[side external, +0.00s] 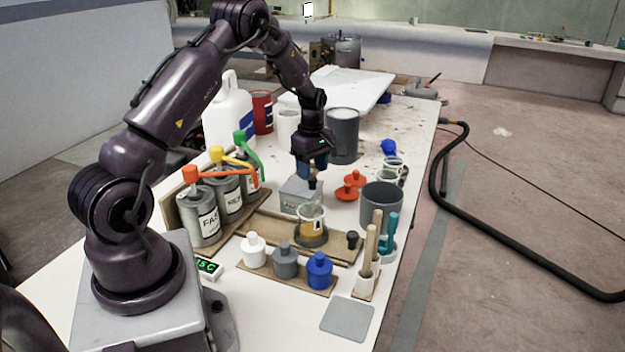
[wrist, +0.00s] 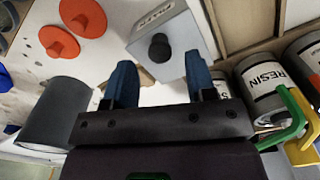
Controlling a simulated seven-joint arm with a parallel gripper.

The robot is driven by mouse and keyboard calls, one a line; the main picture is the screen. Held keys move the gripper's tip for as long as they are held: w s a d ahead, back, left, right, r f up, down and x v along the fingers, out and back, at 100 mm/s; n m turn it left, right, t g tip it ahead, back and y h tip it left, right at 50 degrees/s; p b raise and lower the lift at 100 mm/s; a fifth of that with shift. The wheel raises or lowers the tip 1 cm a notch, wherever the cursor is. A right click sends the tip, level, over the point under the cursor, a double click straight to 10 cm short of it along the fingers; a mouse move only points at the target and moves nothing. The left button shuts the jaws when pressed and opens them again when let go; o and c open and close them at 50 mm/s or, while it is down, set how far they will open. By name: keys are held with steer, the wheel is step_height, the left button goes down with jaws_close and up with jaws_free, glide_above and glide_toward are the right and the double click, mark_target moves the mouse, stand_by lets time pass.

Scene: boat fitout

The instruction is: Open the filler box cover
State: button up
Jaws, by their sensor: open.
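The filler box (side external: 297,197) is a small grey box on the table, behind the wooden board. Its label shows in the wrist view, where the box (wrist: 180,38) lies at the top centre. A black round knob (wrist: 160,47) stands on its cover, and the cover looks closed. My gripper (side external: 314,170) points down above the box in the side view. Its blue fingers are apart and empty. In the wrist view the knob appears just beyond the fingertips (wrist: 160,70), roughly between them; whether they touch it I cannot tell.
Two orange-red knobbed discs (side external: 350,187) lie right of the box. A dark grey bucket (side external: 342,135) stands behind and a grey cup (side external: 380,205) to the right. Resin cans with coloured pump handles (side external: 228,190) stand left. A glass beaker (side external: 311,222) stands in front.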

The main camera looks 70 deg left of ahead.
mark_target(313, 178)
steer(key=shift+f, duration=1.85)
